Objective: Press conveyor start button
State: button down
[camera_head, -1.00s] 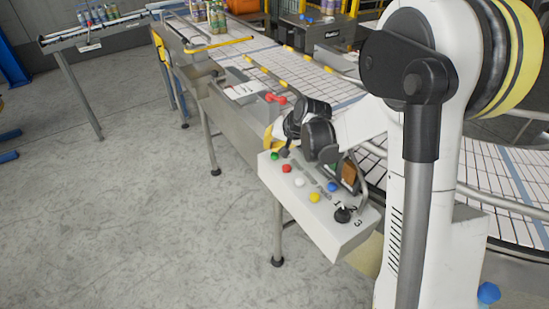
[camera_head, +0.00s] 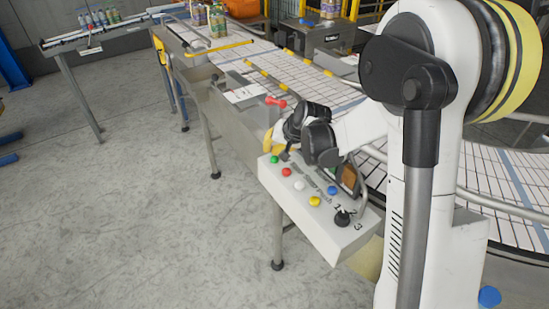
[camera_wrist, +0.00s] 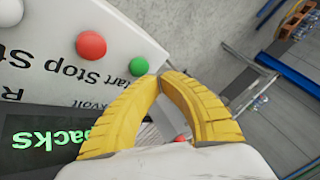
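The control box (camera_head: 335,236) is a white panel with green, red, white, yellow and blue buttons and a black knob. The green button (camera_head: 275,160) is at its far left end. In the wrist view, the green button (camera_wrist: 138,66) sits near the panel edge, beside the upside-down printed word "Start". The red button (camera_wrist: 90,45) is beside it, next to "Stop". My gripper (camera_wrist: 161,78) has yellow fingers whose tips meet, holding nothing. The tips appear just beside the green button; contact cannot be told. In the head view, the gripper (camera_head: 268,143) is partly hidden by my dark wrist.
A screen with green letters (camera_wrist: 45,140) is beside my fingers. A red knob (camera_head: 276,101) is on the conveyor frame beyond the box. The conveyor (camera_head: 290,80) runs behind, with bottles (camera_head: 217,20) at its far end. The floor at left is clear.

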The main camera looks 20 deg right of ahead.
jog(key=shift+f, duration=0.1)
jog(key=shift+f+b, duration=0.35)
jog(key=shift+b, duration=0.2)
